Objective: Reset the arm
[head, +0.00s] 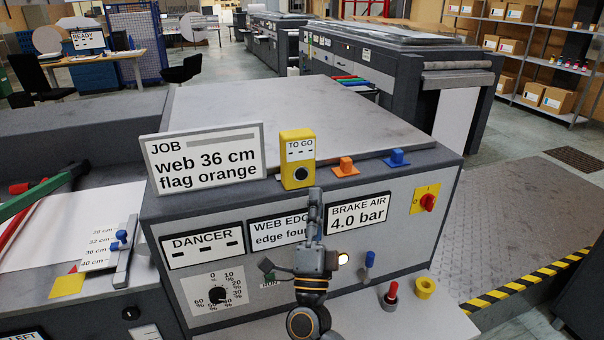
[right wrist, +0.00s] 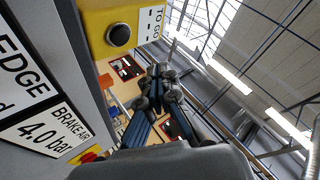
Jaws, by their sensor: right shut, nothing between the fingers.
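My right gripper (head: 315,194) points up in front of the grey machine's front panel, just below and right of the yellow TO GO box (head: 297,160). Its fingers are together and hold nothing. In the right wrist view the closed fingers (right wrist: 160,72) show in the middle, and the yellow box with its black round button (right wrist: 118,35) is at the upper left, apart from them. I cannot tell how far the fingertips are from the panel. My right arm hides part of the lower panel. My left gripper is not in view.
A JOB sign (head: 205,158) stands on the machine's top edge. Orange (head: 345,167) and blue (head: 397,158) pieces sit to the right. The panel has a dial (head: 218,294) and red switch (head: 428,202). A red-topped peg (head: 391,292) and yellow ring (head: 425,288) stand on the ledge.

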